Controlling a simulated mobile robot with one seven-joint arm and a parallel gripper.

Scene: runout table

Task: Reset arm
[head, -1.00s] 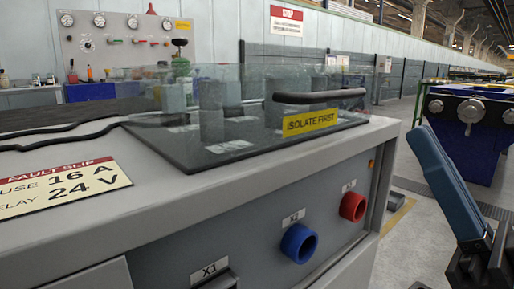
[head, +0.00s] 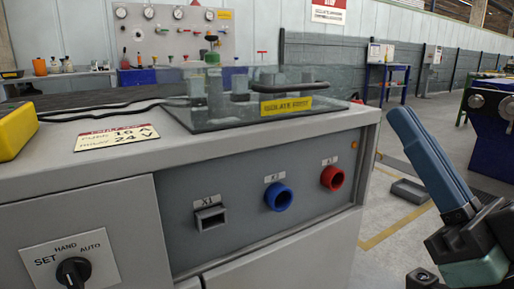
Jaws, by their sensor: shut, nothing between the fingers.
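My gripper (head: 402,118) stands at the right of the head view, with its long blue fingers pointing up and to the left. The fingers lie together, shut and empty. The dark joint behind them reaches the lower right edge of the picture; the rest of the arm is out of view. The gripper appears in front of open floor, right of the grey cabinet (head: 120,208), and touches nothing that I can see.
The cabinet front has a grey X1 socket (head: 210,217), a blue socket (head: 279,197), a red socket (head: 333,178) and a selector knob (head: 73,272). A clear cover (head: 225,112) labelled "ISOLATE FIRST" and a yellow box (head: 14,129) are on top. A blue machine (head: 487,150) stands behind right.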

